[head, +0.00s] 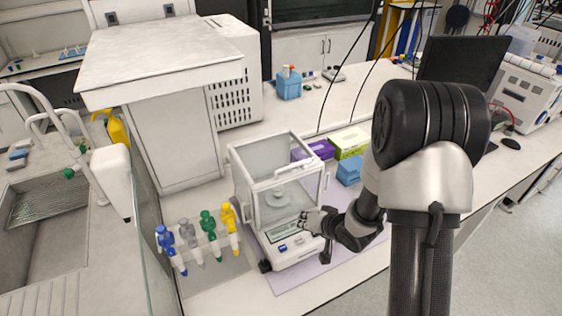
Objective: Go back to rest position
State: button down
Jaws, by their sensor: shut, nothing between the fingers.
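My gripper (312,222) is shut and empty. It is close to the front of the glass-walled analytical balance (278,190), by its lower front edge and display. I cannot tell whether it touches the balance. My arm comes in from the right, with its large black and white links raised in front of the bench and covering part of the bench behind.
A rack of several coloured pipettes (208,246) stands left of the balance. A sink (50,190) is at the far left. Purple and green boxes (348,142) and a blue box (349,172) are behind my wrist. A monitor (463,65) stands at right.

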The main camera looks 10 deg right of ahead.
jog(key=s+d+r+n+g+h+b, duration=0.1)
jog(key=s+d+r+h+b, duration=0.2)
jog(key=r, duration=0.4)
jog(key=s+d+r+n+h+b, duration=0.1)
jog(key=s+d+r+h+b, duration=0.1)
jog(key=s+r, duration=0.35)
jog(key=s+a+r+n+g+b, duration=0.1)
jog(key=s+a+r, duration=0.1)
jog(key=s, duration=0.7)
jog(key=s+a+r+n+g+y+b, duration=0.1)
jog(key=s+a, duration=0.3)
jog(key=s, duration=0.6)
jog(key=shift+s+r+g+b, duration=0.25)
jog(key=shift+r+g+b, duration=0.15)
jog(key=shift+r+b, duration=0.4)
jog(key=shift+d+r, duration=0.1)
